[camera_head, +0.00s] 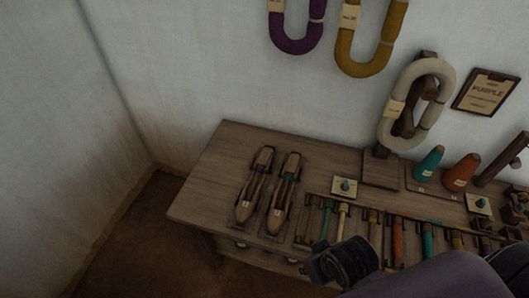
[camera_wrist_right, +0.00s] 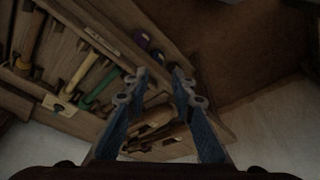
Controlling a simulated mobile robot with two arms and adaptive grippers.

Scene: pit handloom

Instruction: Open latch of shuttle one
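Two wooden boat-shaped shuttles lie side by side near the left end of the wooden table: a left shuttle (camera_head: 247,207) and a right shuttle (camera_head: 280,209). Which one is shuttle one, and how its latch stands, I cannot make out. My right gripper (camera_head: 316,266) is over the table's front edge, to the right of and nearer than the shuttles, touching neither. In the right wrist view my right gripper (camera_wrist_right: 159,74) has its two blue fingers apart and nothing held. The shuttles (camera_wrist_right: 158,132) show between and behind the fingers, partly hidden. My left gripper is out of view.
The table (camera_head: 207,190) carries a tray of coloured tools right of the shuttles, a small card with a teal knob (camera_head: 344,187), and teal (camera_head: 429,164) and orange (camera_head: 461,171) cones. A yarn hank (camera_head: 387,120) stands behind. Floor at left (camera_head: 150,235) is clear.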

